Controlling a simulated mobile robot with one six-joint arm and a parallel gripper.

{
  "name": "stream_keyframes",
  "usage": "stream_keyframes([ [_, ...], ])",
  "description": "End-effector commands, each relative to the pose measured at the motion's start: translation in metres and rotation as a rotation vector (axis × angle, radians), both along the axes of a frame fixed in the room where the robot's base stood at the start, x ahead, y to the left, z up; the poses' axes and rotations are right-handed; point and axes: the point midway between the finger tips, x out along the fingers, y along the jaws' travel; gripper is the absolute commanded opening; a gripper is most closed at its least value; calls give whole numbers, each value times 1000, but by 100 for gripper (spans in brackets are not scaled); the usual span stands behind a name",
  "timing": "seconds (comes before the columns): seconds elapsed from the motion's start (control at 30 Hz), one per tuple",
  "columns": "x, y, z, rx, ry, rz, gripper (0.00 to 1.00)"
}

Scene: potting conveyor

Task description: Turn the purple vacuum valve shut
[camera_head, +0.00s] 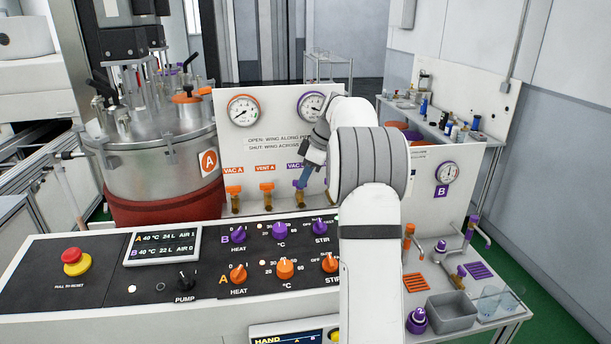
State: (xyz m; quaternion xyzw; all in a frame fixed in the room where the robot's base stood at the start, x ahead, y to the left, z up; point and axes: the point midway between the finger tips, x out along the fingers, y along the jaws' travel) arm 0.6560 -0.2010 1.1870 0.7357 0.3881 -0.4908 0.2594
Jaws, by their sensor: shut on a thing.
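The purple vacuum valve (298,184) stands on a brass body in the valve row on the white panel, under a label reading "VAC" whose end is hidden. My gripper (303,180) reaches it from the upper right, with bluish fingers shut on its wing. The fingers cover much of the wing, so I cannot tell whether it lies along or across the pipe. A purple-rimmed gauge (311,106) is above it, partly behind my arm. The panel text says wing along is open and wing across is shut.
Two orange valves, VAC A (234,190) and VENT A (266,188), stand close to the left. A control desk (60,310) with several knobs lies in front. A steel vessel (150,160) stands at left. My arm hides the panel to the right.

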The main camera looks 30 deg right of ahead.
Motion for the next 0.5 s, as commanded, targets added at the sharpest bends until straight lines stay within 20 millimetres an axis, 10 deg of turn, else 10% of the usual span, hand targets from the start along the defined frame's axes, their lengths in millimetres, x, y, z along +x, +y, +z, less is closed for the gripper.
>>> stream_keyframes([
  [0.5,0,0,-4,1,7,61,0],
])
